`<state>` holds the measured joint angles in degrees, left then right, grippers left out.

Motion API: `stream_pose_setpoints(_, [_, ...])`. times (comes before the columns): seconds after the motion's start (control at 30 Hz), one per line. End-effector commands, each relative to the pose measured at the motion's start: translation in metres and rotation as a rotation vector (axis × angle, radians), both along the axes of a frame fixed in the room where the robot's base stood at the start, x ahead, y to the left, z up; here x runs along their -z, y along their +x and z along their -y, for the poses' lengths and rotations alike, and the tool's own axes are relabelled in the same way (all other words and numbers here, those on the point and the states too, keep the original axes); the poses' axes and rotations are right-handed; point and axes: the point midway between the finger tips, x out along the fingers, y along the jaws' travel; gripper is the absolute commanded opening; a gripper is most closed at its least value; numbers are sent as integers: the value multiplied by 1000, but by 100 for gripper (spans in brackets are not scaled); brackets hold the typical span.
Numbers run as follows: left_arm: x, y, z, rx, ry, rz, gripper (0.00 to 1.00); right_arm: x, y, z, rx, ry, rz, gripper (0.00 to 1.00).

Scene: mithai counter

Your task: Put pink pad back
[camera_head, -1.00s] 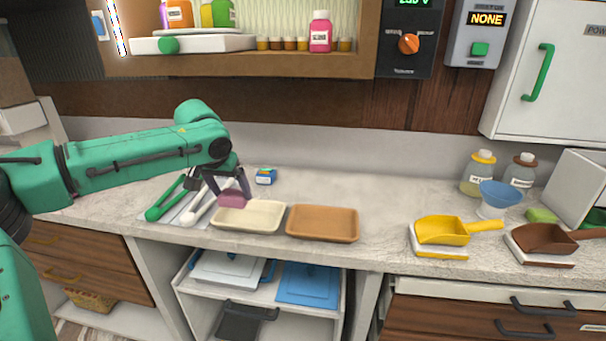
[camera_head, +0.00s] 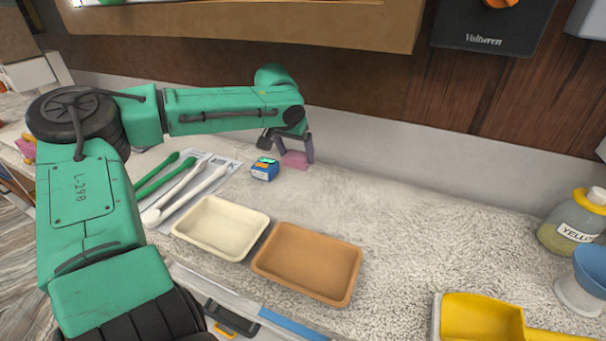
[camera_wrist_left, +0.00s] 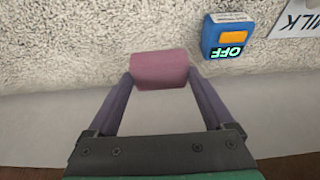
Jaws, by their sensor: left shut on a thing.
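The pink pad (camera_head: 295,159) is a small block at the back of the counter, near the wall, just right of a small blue device. My left gripper (camera_head: 294,157) is shut on it, one finger at each side. In the left wrist view the pink pad (camera_wrist_left: 159,70) sits between the fingertips of my left gripper (camera_wrist_left: 159,76). Whether the pad touches the counter is hard to tell. My right gripper is not in view.
The blue device (camera_head: 264,169) reads OFF in the wrist view (camera_wrist_left: 228,36). A cream tray (camera_head: 186,243) and a brown tray (camera_head: 258,272) lie in front. Green and white tongs (camera_head: 180,195) lie left. A yellow scoop (camera_head: 470,318) is at front right.

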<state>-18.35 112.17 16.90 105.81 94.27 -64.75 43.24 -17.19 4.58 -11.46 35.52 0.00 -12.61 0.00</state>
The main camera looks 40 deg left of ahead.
Motion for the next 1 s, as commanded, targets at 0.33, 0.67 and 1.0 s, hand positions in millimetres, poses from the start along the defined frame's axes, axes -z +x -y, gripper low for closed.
stream_pose_setpoints(0.33, [63, -1, 0, 0, 0, -3, 42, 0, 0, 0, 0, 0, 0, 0])
stream_pose_setpoints(0.67, [66, -1, 0, 0, 0, -1, 100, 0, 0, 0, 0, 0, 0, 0])
stream_pose_setpoints(1.0, [51, -5, 2, -1, -2, 4, 100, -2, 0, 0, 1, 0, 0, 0])
